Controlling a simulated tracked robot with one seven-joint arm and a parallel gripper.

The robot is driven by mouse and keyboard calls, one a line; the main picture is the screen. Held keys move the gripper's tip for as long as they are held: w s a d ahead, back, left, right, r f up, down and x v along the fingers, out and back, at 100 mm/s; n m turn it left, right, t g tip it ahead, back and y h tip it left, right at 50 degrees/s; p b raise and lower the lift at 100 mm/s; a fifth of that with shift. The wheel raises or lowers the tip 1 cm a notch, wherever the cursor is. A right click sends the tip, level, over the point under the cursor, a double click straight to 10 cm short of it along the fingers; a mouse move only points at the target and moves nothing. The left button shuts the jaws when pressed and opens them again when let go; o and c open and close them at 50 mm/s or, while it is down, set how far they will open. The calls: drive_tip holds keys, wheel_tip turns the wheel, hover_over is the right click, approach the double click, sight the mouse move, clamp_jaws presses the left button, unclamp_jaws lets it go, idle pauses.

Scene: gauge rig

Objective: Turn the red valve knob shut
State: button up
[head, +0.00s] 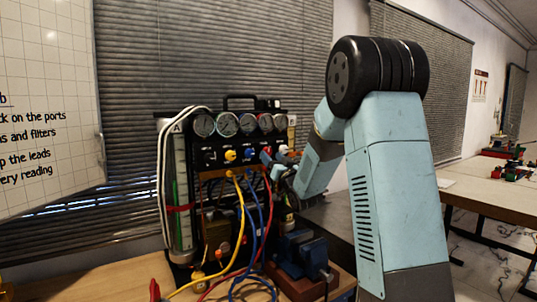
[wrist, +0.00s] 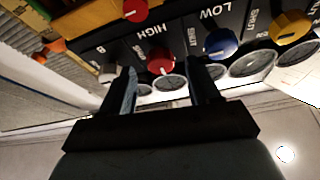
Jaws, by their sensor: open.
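The red valve knob (wrist: 161,61) sits on the dark panel face by the HIGH label in the wrist view, with a small white mark on it. My gripper (wrist: 163,68) is open, and the knob shows in the gap between its two fingers. I cannot tell whether the fingers reach around it; no contact is visible. In the head view my gripper (head: 279,170) is at the right part of the gauge rig (head: 240,185). The red knob (head: 266,154) is small there and partly covered by my gripper.
A blue knob (wrist: 221,43) and yellow knob (wrist: 290,27) sit right of the red one in the wrist view; a pale knob (wrist: 107,74) is left. Another red round part (wrist: 135,10) is above. Gauges (head: 228,124) line the rig's top. Yellow, blue and red hoses hang below, near a blue vise (head: 298,252).

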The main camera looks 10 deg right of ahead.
sight(269, 152)
drive_tip(key=shift+x, duration=1.85)
drive_tip(key=c, duration=1)
